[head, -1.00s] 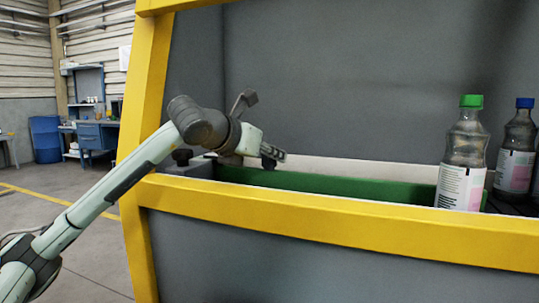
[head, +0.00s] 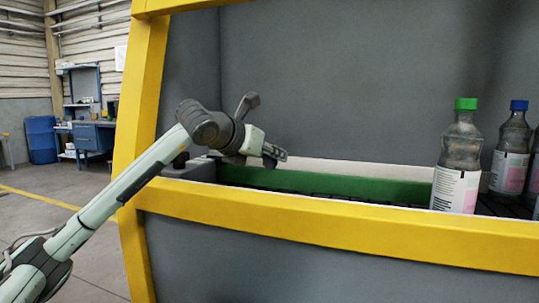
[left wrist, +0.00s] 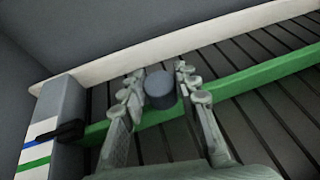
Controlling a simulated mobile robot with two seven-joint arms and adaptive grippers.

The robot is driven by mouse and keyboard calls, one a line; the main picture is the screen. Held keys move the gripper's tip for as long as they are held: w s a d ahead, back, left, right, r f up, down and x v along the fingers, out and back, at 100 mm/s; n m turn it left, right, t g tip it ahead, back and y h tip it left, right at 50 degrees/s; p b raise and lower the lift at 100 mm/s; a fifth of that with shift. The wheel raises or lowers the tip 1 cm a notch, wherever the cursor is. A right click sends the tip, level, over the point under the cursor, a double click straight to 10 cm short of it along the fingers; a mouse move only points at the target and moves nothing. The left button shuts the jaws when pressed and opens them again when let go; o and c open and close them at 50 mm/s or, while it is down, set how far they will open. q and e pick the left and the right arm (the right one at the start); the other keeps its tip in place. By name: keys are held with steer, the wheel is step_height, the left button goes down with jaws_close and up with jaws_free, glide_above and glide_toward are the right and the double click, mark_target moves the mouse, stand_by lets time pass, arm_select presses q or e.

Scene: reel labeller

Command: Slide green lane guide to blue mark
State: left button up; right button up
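The green lane guide (head: 330,184) runs along the conveyor behind the yellow front rail. In the left wrist view it is a green bar (left wrist: 255,82) crossing the dark slats. A dark round knob (left wrist: 160,88) stands on it. My left gripper (left wrist: 160,85) has one finger on each side of the knob and appears closed on it. It shows in the head view (head: 272,157) above the guide's left end. A dark pointer (left wrist: 68,132) at the guide's end lies about level with the blue mark (left wrist: 40,128). A green mark (left wrist: 34,164) is nearer the front. My right gripper is out of view.
Bottles with a green cap (head: 457,165) and a blue cap (head: 510,160) stand at the right on the conveyor. The yellow rail (head: 330,220) bounds the front. A pale strip (left wrist: 150,55) runs behind the guide, with slats between.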

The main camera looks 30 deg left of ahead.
arm_select(q)
steer(key=o, duration=0.3)
steer(key=v, duration=1.2)
stand_by(0.4)
